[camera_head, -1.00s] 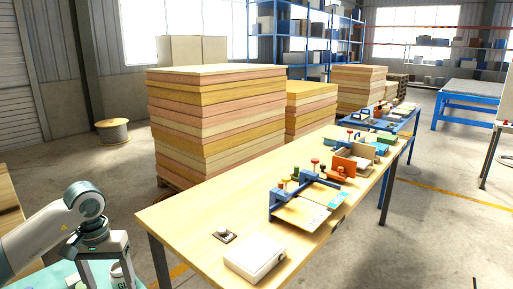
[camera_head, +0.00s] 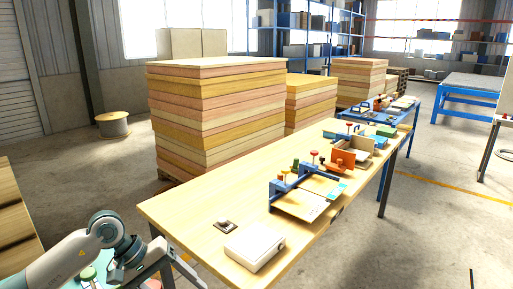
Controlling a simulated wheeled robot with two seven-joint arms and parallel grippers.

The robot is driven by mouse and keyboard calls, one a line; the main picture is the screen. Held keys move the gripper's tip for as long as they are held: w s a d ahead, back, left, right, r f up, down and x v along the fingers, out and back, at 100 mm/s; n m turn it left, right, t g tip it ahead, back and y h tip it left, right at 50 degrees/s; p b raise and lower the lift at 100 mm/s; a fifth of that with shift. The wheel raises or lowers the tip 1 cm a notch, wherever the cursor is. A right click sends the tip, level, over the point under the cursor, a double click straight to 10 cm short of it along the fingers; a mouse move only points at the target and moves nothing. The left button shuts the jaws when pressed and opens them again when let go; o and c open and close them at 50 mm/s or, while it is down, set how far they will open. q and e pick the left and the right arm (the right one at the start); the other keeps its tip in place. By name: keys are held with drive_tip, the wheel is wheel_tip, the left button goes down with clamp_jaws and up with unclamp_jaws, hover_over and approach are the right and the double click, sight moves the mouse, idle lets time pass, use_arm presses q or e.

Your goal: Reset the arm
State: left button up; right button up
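My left arm comes in from the lower left corner. Its grey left gripper (camera_head: 165,275) is at the bottom edge, tilted, in front of the near left corner of the long wooden table (camera_head: 185,215). Its fingers look spread wide, and I see nothing held between them. The fingertips are partly cut off by the picture's bottom edge. My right gripper is not in view.
A teal surface with a green-topped item (camera_head: 88,272) lies partly hidden behind my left arm. The long table bears a white box (camera_head: 255,246), a small switch (camera_head: 226,226) and blue clamp fixtures (camera_head: 290,187). Stacked boards (camera_head: 215,115) stand behind. Open floor lies left, with a spool (camera_head: 113,124).

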use_arm(q)
drive_tip(key=s+d+r+n+t+h, duration=0.4)
drive_tip(key=d+r+n+h, duration=0.85)
drive_tip(key=d, duration=0.35)
drive_tip(key=w+a+n+t+y, duration=0.2)
drive_tip(key=a+n+t+y, duration=0.25)
drive_tip(key=n+t, duration=0.55)
drive_tip(key=w+a+n+t+y, duration=0.3)
drive_tip(key=a+n+t, duration=0.25)
drive_tip(key=n, duration=0.95)
drive_tip(key=s+a+f+n+g+y, duration=0.25)
drive_tip(key=a+f+n+y, duration=0.3)
drive_tip(key=f+n, duration=0.35)
drive_tip(key=s+a+f+n+g+y, duration=0.25)
drive_tip(key=a+f+n+y, duration=0.25)
drive_tip(key=f+n+y, duration=0.35)
drive_tip(key=s+f+n+g+h, duration=0.1)
drive_tip(key=s+f+n+g, duration=0.65)
drive_tip(key=s, duration=0.65)
drive_tip(key=s+f+n+g+h, duration=0.1)
drive_tip(key=s+f+n+g, duration=0.3)
drive_tip(key=s+f, duration=0.75)
wheel_tip(320, 180, down, 26)
drive_tip(key=s, duration=0.2)
drive_tip(key=s+a+f+g+b, duration=0.1)
drive_tip(key=s+a+f+g, duration=0.1)
drive_tip(key=s+f, duration=1.6)
drive_tip(key=shift+s+a+f, duration=0.3)
drive_tip(key=shift+a+f, duration=0.15)
drive_tip(key=shift+f, duration=0.2)
